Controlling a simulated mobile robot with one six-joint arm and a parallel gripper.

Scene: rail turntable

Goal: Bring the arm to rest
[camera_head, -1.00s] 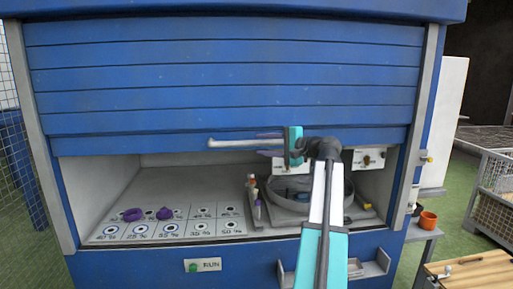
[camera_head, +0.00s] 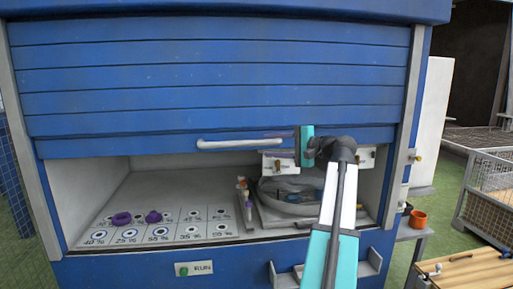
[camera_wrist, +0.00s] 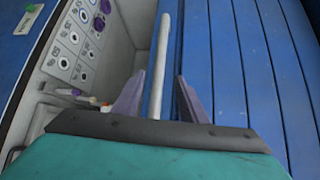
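My gripper (camera_head: 276,143) is in front of the blue roller shutter (camera_head: 210,90), at the right end of its pale bar handle (camera_head: 235,143). Its purple fingers are spread apart and also show in the wrist view (camera_wrist: 158,95). The handle (camera_wrist: 162,60) appears in the gap between the fingers there, with clear space on either side; I cannot tell how deep it sits between them. The gripper holds nothing. The shutter is partly raised, with the cabinet open below it.
Inside the cabinet are a marked board (camera_head: 160,233) with purple rings (camera_head: 122,218), a round turntable (camera_head: 290,205) partly hidden by my arm, and small tubes (camera_head: 243,190). An orange pot (camera_head: 418,219) stands on a side shelf. A wire cage (camera_head: 485,200) stands at the right.

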